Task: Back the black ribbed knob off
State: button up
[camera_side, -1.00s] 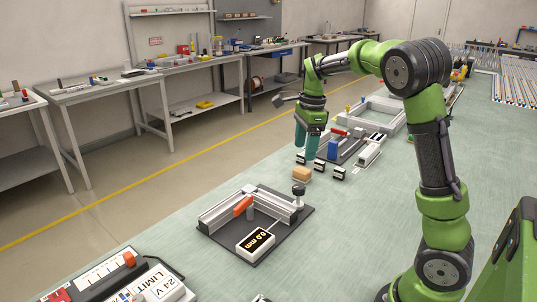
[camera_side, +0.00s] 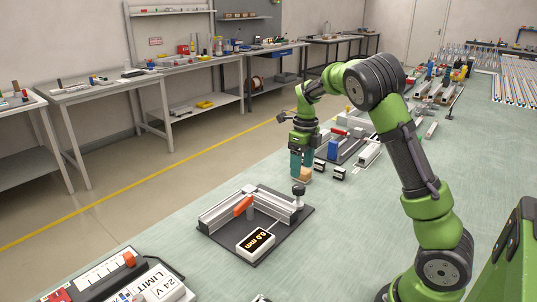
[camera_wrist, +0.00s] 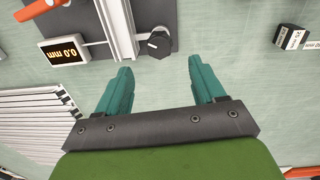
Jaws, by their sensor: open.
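The black ribbed knob (camera_side: 298,190) sits on a pale post at the right end of a metal rail on a dark base plate (camera_side: 275,251). In the wrist view the knob (camera_wrist: 158,44) lies just beyond my fingertips, roughly in line with the gap between them. My gripper (camera_side: 301,178) is open, with its teal fingers pointing down; the wrist view shows the gap (camera_wrist: 160,66) empty. The fingers are apart from the knob. A small display (camera_side: 256,242) on the plate reads 0.0 mm. An orange handle (camera_side: 243,206) stands by the rail.
A tan block (camera_side: 306,174) shows close by the fingers in the side view, partly hidden. Small black-and-white blocks (camera_side: 339,173) lie to the right. A box marked LIMIT and 24 V (camera_side: 164,287) stands at front left.

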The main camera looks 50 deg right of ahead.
aim_at(300, 187)
jog(key=f, duration=0.7)
jog(key=shift+a, duration=0.2)
jog(key=c, duration=1.1)
jog(key=shift+o, duration=0.2)
